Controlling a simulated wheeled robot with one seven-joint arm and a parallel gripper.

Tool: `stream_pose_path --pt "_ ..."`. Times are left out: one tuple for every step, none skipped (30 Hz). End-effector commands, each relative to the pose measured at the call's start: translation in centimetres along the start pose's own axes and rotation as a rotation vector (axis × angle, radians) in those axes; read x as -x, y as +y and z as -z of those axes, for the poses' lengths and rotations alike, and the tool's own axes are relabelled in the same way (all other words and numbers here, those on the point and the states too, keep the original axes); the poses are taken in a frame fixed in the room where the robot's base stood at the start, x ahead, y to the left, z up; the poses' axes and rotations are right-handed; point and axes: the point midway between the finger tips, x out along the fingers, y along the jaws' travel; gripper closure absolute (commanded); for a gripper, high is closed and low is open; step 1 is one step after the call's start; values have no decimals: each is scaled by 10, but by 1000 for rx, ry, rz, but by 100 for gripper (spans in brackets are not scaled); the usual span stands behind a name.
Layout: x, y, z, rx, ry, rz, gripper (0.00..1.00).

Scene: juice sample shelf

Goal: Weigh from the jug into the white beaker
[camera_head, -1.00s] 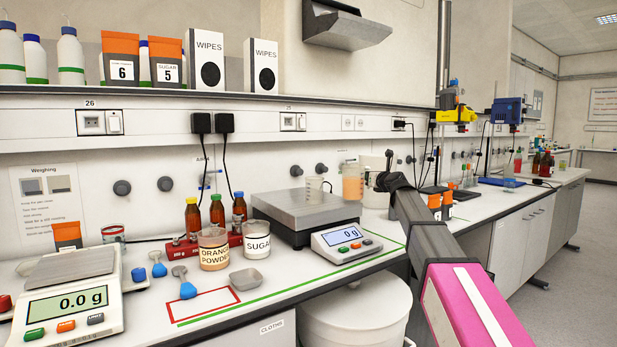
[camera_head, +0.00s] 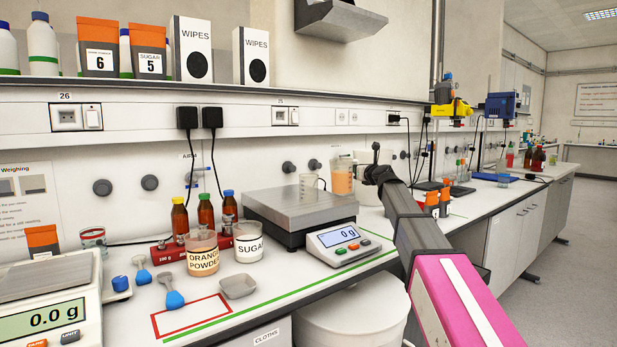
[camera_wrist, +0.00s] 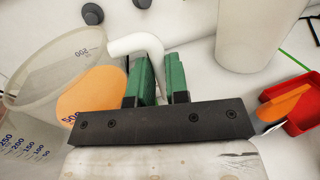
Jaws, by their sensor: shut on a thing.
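The jug (camera_head: 341,181) is translucent with orange liquid in its lower part. It is about upright behind the right end of the large balance (camera_head: 300,212); whether it touches the bench is unclear. In the wrist view the jug (camera_wrist: 62,62) is at the left. My gripper (camera_wrist: 158,72) is shut on its white handle (camera_wrist: 143,46); my gripper (camera_head: 370,174) also shows beside the jug in the head view. A pale graduated beaker (camera_head: 308,187) stands on the balance, looking empty; I cannot tell if it is the white beaker. The balance display (camera_head: 339,237) reads 0 g.
A white cylindrical vessel (camera_head: 368,194) stands behind my gripper. Orange powder (camera_head: 203,255) and sugar (camera_head: 247,243) containers stand left of the balance, near several small bottles and blue scoops (camera_head: 174,299). A second balance (camera_head: 48,318) reads 0.0 g.

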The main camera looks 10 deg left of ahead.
Motion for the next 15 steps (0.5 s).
stream_pose_path --pt "0 2 -3 15 -6 0 100" --pt "0 3 -4 28 -8 0 100" --pt "1 4 -6 46 -12 -1 100" --pt "1 5 -8 61 -15 -1 100" --pt "1 6 -10 77 -18 -1 100" --pt "1 7 -12 96 -22 -1 100" --pt "2 8 -13 112 -25 -1 100" --pt "2 9 -15 126 -28 -1 100" --pt "2 11 -16 146 -31 -1 100" --pt "2 13 -18 162 -34 -1 100" --pt "3 14 -19 176 -37 -1 100" --pt "3 16 -21 196 -41 -1 100" --pt "4 17 -22 210 -45 -1 100" --pt "4 18 -24 225 -48 -1 100" --pt "4 20 -26 245 -52 -1 100"
